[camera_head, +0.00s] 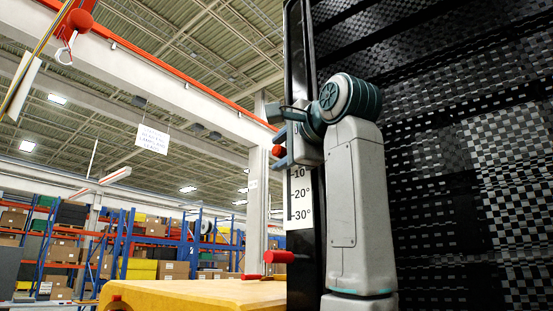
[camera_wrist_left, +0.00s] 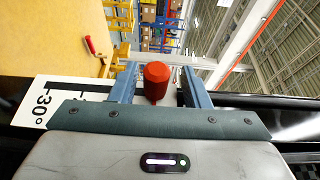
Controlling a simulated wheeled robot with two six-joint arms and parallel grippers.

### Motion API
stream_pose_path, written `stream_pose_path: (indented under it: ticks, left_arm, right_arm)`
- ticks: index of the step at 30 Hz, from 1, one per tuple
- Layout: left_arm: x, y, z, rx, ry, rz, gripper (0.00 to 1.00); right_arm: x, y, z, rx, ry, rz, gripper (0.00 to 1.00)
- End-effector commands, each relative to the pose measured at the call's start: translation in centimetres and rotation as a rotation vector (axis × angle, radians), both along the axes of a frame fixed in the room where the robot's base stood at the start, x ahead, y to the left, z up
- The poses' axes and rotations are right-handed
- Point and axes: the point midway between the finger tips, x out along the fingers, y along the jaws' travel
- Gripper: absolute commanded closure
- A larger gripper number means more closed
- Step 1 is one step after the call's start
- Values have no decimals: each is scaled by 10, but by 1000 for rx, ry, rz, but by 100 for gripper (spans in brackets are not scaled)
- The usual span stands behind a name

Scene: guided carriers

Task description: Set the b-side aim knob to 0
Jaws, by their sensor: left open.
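A red knob (camera_head: 279,152) sits at the black upright post, just above a white scale plate (camera_head: 300,200) marked 10°, 20° and 30° downward. The scale above 10° is hidden behind my left gripper (camera_head: 281,146). The gripper is open, its blue-grey fingers reaching to the knob. In the left wrist view the red knob (camera_wrist_left: 157,80) lies between the two spread fingers, with gaps at both sides. The scale plate (camera_wrist_left: 40,102) shows its 30° end at the left there. No label naming the b-side is readable. My right gripper is not in view.
A second red handle (camera_head: 279,257) sticks out lower at the post. A yellow-topped carrier (camera_head: 190,293) stands below it, with a small red piece at its edge. A dark checkered wall (camera_head: 450,150) fills the right. Stocked shelves stand far behind at left.

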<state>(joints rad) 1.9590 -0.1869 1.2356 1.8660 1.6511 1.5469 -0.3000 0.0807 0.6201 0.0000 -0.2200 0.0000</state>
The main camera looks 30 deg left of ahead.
Motion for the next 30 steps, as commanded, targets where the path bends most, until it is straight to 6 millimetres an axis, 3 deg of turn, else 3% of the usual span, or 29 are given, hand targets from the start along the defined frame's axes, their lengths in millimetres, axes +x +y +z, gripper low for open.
stream_pose_path:
  ticks: [6,12,30]
  left_arm:
    - [-22,-42,-3,2,-2,-3,57]
    - [-34,-67,-1,3,0,-2,57]
    - [-38,-74,1,2,-1,0,57]
  right_arm:
    - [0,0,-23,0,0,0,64]
    - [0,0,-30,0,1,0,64]
    - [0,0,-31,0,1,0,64]
